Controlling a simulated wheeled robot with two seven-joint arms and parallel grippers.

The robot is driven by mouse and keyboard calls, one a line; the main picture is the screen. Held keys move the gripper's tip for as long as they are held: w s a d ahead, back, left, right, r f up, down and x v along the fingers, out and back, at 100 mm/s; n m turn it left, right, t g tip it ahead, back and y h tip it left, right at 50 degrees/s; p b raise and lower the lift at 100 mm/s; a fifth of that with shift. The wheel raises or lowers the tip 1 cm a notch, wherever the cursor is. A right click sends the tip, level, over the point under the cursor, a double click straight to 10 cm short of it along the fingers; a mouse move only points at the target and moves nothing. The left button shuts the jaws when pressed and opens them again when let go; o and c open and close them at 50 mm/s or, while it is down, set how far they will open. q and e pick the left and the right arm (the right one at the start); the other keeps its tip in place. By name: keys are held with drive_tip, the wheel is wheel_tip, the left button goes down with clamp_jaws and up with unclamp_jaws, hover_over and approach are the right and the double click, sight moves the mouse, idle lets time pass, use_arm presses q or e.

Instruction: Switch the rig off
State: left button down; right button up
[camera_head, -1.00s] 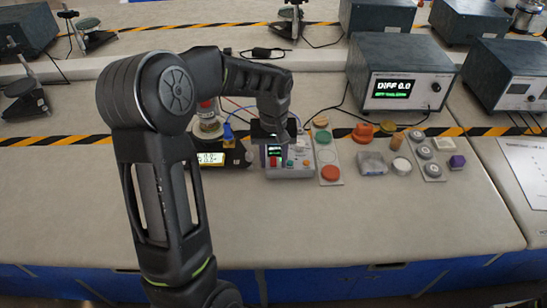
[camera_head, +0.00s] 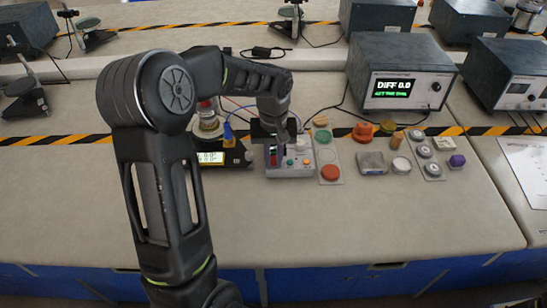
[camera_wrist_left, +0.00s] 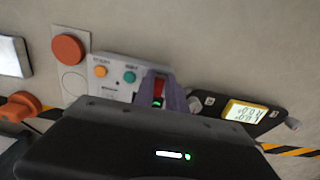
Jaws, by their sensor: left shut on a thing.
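The rig looks to be the grey control box (camera_head: 293,169) on the bench, with a red switch (camera_head: 273,155) at its left end and small green and orange buttons. In the left wrist view the same box (camera_wrist_left: 120,68) shows an orange button (camera_wrist_left: 100,72), a teal button (camera_wrist_left: 129,77) and the red switch (camera_wrist_left: 159,86). My left gripper (camera_head: 277,150) is down at the box's left end. In the wrist view its fingers (camera_wrist_left: 160,92) stand around the red switch, shut on it. The switch's lower part is hidden. My right gripper is out of view.
A scale (camera_head: 212,157) with a lit display stands left of the box. A panel with a red disc (camera_head: 330,172) is just right. Several small objects lie farther right. A DIFF 0.0 instrument (camera_head: 402,75) stands behind. The front bench is clear.

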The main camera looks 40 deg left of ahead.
use_arm(q)
drive_tip(key=p, duration=0.2)
drive_tip(key=r+g+h+p, duration=0.1)
drive_tip(key=p, duration=0.1)
drive_tip(key=shift+w+a, duration=0.2)
drive_tip(key=shift+w, duration=0.1)
drive_tip(key=shift+w+a+f+g+h+p, duration=0.1)
drive_tip(key=shift+f+g+h+p, duration=0.15)
drive_tip(key=shift+g+p, duration=0.3)
drive_tip(key=c, duration=1.4)
unclamp_jaws()
drive_tip(key=shift+o, duration=0.2)
